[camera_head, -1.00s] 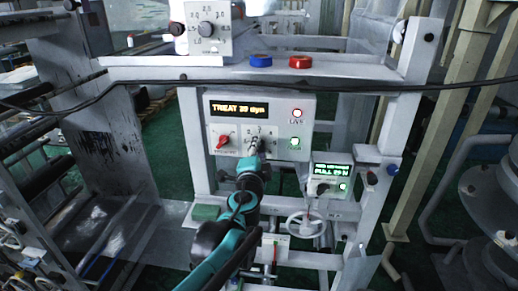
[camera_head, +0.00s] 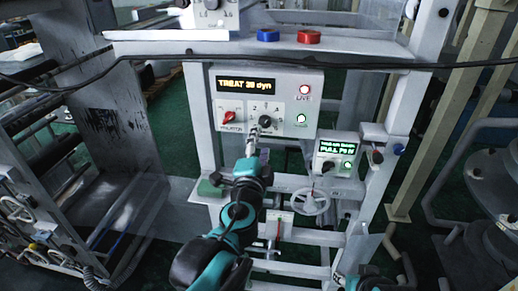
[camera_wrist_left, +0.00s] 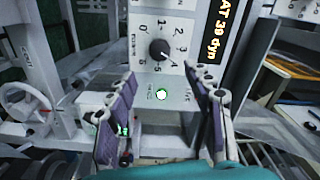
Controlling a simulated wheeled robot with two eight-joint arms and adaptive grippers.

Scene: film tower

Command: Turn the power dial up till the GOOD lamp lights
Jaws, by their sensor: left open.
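The power dial (camera_head: 265,121) is a black knob on a white numbered plate, on the front of a grey control box. It also shows in the left wrist view (camera_wrist_left: 158,48), with its scale numbers around it. The GOOD lamp (camera_head: 301,118) glows green to the dial's right; it is bright in the wrist view (camera_wrist_left: 161,95) too. The amber display (camera_head: 246,84) reads TREAT and about 39 dyn. My left gripper (camera_head: 252,142) is just below the dial, apart from it. Its fingers (camera_wrist_left: 160,76) are open with nothing between them. My right gripper is not in view.
A red switch (camera_head: 228,117) sits left of the dial, and a lit red LIVE lamp (camera_head: 305,90) above the green one. A small green-screen box (camera_head: 335,153) and a handwheel (camera_head: 308,201) are lower right. Blue (camera_head: 268,35) and red (camera_head: 309,37) buttons top the beam. A black cable (camera_head: 200,57) crosses in front.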

